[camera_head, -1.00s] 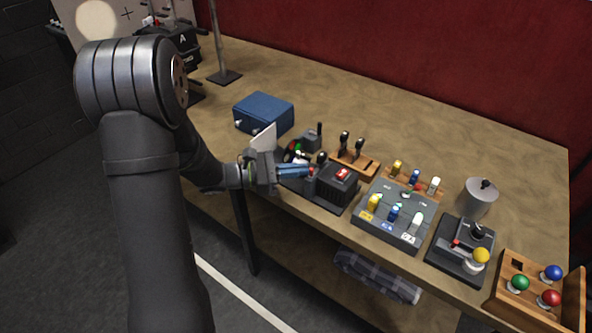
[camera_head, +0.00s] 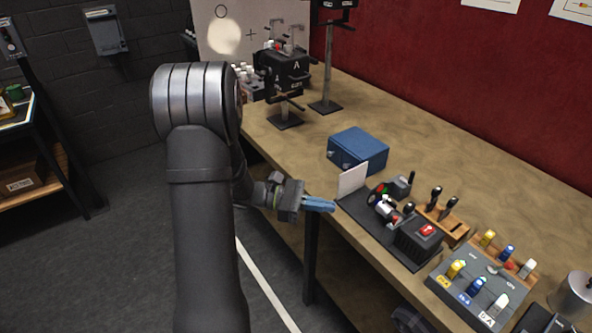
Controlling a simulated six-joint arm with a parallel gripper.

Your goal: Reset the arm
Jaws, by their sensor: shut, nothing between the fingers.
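My gripper (camera_head: 330,206) is shut and empty, with its blue fingers pointing right. It hangs just off the front edge of the workbench (camera_head: 400,122), left of a black base plate (camera_head: 361,215). A small white card (camera_head: 352,180) stands upright at the left end of that plate. A black box with a red switch (camera_head: 418,240) sits at the plate's right end. My arm fills the left middle of the view.
A blue box (camera_head: 358,150) stands behind the card. To the right are a wooden lever block (camera_head: 458,231), a grey panel (camera_head: 478,290) with coloured buttons, and a metal canister (camera_head: 574,296). Black stands (camera_head: 284,75) are at the back left. Floor space in front is open.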

